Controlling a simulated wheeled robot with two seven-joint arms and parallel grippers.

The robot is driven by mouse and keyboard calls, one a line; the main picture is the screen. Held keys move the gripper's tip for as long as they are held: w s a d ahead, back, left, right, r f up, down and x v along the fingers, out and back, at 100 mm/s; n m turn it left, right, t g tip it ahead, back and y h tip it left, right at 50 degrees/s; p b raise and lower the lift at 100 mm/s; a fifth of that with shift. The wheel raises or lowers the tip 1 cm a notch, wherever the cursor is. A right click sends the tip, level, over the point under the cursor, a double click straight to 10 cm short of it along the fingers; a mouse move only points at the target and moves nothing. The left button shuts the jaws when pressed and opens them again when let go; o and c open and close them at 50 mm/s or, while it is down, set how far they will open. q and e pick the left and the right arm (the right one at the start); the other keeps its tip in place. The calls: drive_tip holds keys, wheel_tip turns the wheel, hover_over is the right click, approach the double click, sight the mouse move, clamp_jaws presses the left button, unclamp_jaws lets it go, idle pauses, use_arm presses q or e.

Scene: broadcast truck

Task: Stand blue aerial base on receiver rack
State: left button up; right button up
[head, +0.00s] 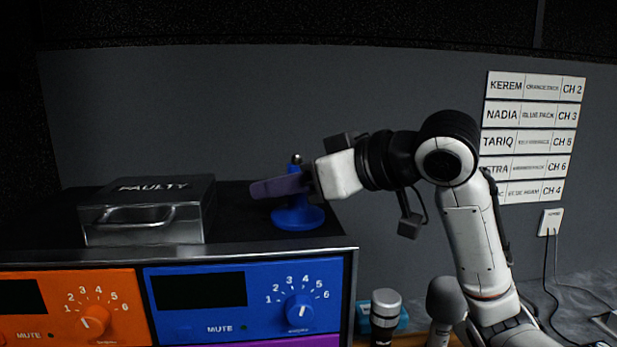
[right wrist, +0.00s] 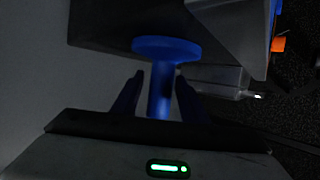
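The blue aerial base (head: 298,217) stands upright on the top of the receiver rack (head: 245,232), near its right end. It has a round foot, a stem and a small metal ball on top. My right gripper (head: 272,187) reaches in from the right at stem height. In the right wrist view, its two dark fingers (right wrist: 159,90) lie on either side of the blue stem (right wrist: 160,97), with a narrow gap showing on each side, so it looks open around the stem. The foot (right wrist: 167,49) is beyond the fingertips. My left gripper is not in view.
A metal case marked FAULTY (head: 150,212) sits on the rack to the left. Microphones (head: 384,312) stand at the lower right. A wall with label strips (head: 535,115) is behind.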

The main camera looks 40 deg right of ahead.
drive_tip(key=b+v, duration=0.1)
drive_tip(key=v, duration=1)
drive_tip(key=shift+s, duration=0.25)
